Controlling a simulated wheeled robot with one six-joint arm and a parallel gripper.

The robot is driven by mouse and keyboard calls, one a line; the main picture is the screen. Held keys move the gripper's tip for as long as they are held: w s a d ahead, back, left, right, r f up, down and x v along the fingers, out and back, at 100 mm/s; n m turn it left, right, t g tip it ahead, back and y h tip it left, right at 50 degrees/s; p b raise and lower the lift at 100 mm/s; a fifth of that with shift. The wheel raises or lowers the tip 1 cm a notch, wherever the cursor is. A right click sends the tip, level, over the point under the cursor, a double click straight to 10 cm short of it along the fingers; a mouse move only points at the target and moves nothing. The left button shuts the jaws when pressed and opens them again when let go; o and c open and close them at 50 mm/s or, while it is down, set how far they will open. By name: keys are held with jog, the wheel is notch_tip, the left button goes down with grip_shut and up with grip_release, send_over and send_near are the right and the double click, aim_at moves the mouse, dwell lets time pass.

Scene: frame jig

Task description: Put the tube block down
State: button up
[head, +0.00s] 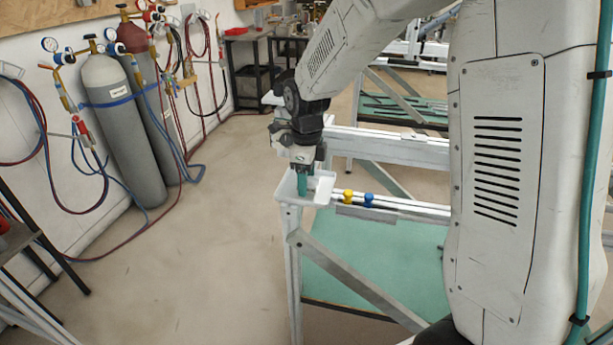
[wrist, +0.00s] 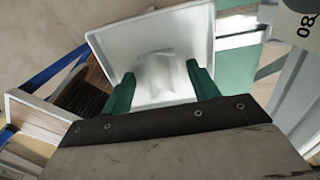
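My gripper (head: 302,183) points down over the white tray (head: 286,190) at the near left corner of the frame jig. In the wrist view, its two green fingers (wrist: 161,72) stand wide apart. The pale tube block (wrist: 154,76) lies in the tray (wrist: 106,46) between and beyond the fingertips. I see gaps between the block and both fingers. The block's lower end is close to the gripper's dark body in the picture. In the head view I cannot make out the block behind the fingers and the tray wall.
A yellow knob (head: 348,195) and a blue knob (head: 368,199) sit on the rail right of the tray. A green lower shelf (head: 370,265) lies below. Gas cylinders (head: 122,130) and hoses stand along the left wall. The floor between is clear.

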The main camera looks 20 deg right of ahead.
notch_tip(320, 180, up, 12)
jog(key=s+d+r+n, duration=0.1)
jog(key=s+r+n, duration=0.35)
jog(key=s, duration=0.25)
jog(key=s+d+f+n+t, duration=0.1)
jog(key=s+d+f+n, duration=0.1)
jog(key=s+n, duration=1.8)
jog(key=s, duration=0.3)
jog(key=shift+n, duration=0.35)
jog(key=shift+s+f, duration=0.1)
